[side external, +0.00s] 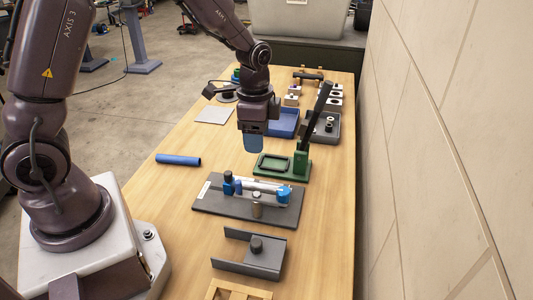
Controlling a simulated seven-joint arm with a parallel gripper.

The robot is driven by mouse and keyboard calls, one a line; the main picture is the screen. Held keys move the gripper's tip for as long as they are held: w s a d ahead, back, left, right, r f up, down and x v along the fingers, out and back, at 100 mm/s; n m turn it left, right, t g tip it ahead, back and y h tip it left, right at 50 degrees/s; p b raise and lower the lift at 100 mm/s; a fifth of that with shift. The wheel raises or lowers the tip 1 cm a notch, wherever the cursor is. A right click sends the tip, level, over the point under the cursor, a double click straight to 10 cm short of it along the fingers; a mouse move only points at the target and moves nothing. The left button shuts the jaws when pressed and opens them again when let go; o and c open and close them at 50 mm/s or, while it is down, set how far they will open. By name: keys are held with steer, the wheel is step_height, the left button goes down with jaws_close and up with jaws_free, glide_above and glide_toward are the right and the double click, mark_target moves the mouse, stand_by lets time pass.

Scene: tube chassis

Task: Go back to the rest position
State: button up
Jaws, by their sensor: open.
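My gripper (254,145) hangs over the middle of the wooden table, pointing down, with blue fingers. It is open and nothing shows between its fingers. A blue tube (178,160) lies on the table to the left. A grey U-shaped bracket (235,265) with a dark knob stands nearer the camera.
A green press (301,163) with a tall black lever (318,112) stands just right of my gripper. Behind are a blue bin (284,122), a grey tray (327,137) and several small blocks (336,92). A wall (440,150) runs along the right. The table's left front is clear.

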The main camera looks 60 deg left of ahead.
steer(key=s+d+r+n+t, duration=0.1)
steer(key=s+r+n, duration=0.3)
steer(key=s+r, duration=0.4)
steer(key=s+d+r+n+t, duration=0.2)
steer(key=s+r+n+t, duration=0.2)
steer(key=s+r, duration=0.4)
step_height(320, 180, up, 2)
steer(key=shift+s+d+r, duration=0.15)
steer(key=shift+s+d, duration=0.1)
steer(key=shift+s, duration=0.05)
